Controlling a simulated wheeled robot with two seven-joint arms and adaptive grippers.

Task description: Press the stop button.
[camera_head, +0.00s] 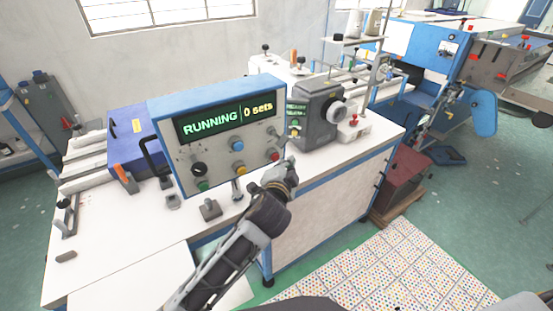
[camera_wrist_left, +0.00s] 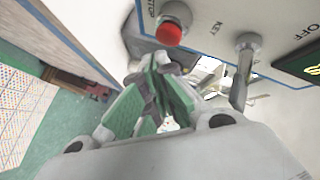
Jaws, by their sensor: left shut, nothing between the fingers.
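The blue-framed control panel (camera_head: 180,158) stands on the white table, its screen (camera_head: 228,121) reading "RUNNING" and "0 sets". The red stop button (camera_head: 274,156) is at the panel's lower right. In the left wrist view the red button (camera_wrist_left: 171,28) sits beside the label "STOP". My left gripper (camera_head: 290,166) is shut and empty, just in front of the panel's lower right corner, close to the red button. Its green-padded fingers (camera_wrist_left: 153,66) point towards the panel and appear just short of the button; I cannot tell whether they touch. My right gripper is not in view.
A key switch (camera_wrist_left: 247,42) is next to the button in the left wrist view. A blue button (camera_head: 237,146), a yellow button (camera_head: 238,171) and a green button (camera_head: 202,186) share the panel. A grey machine head (camera_head: 318,112) stands to its right.

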